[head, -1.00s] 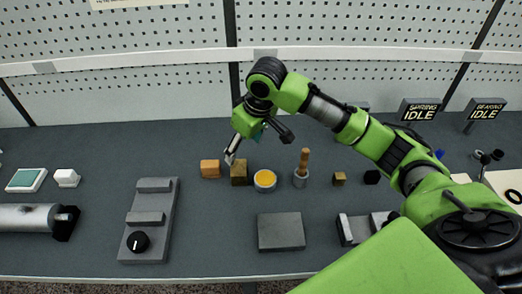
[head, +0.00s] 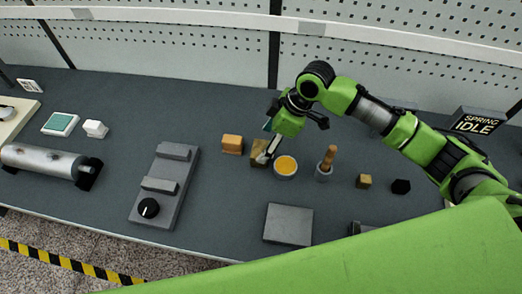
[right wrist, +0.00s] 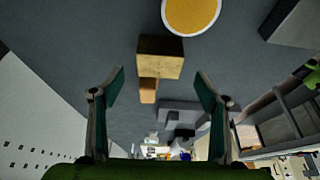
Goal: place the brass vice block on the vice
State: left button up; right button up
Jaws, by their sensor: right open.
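A brass-coloured block (head: 258,158), dull golden brown, stands on the bench between an orange block and a round dish. In the right wrist view the brass block (right wrist: 160,57) lies ahead of the fingertips, roughly centred between them. My right gripper (head: 267,153) is close to the block and partly covers it. In the right wrist view the right gripper (right wrist: 160,77) is open, its fingers apart with nothing held. A grey device (head: 360,228) at the front right, probably the vice, is mostly hidden by my arm. My left gripper is not in view.
Near the block are the orange block (head: 233,144), yellow-filled dish (head: 285,167), a wooden-handled tool in a cup (head: 325,166), a small brass-coloured cube (head: 364,181) and a black cube (head: 401,186). A grey plate (head: 288,224) and knobbed grey fixture (head: 153,190) lie in front.

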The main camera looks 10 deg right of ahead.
aim_at(261, 148)
jog(key=shift+a+f+p, duration=0.2)
jog(key=shift+f+p, duration=0.15)
jog(key=shift+f, duration=0.25)
jog(key=p+x, duration=0.1)
jog(key=x, duration=0.2)
jog(key=shift+w+f, duration=0.1)
jog(key=shift+f, duration=0.45)
jog(key=shift+c, duration=1.2)
jog(key=c, duration=1.2)
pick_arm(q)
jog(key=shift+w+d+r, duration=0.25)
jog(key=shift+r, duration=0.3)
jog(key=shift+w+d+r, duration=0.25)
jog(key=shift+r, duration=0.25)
pick_arm(e)
jog(key=shift+w, duration=0.15)
jog(key=c, duration=0.5)
jog(key=shift+o, duration=0.2)
jog(key=shift+r, duration=0.1)
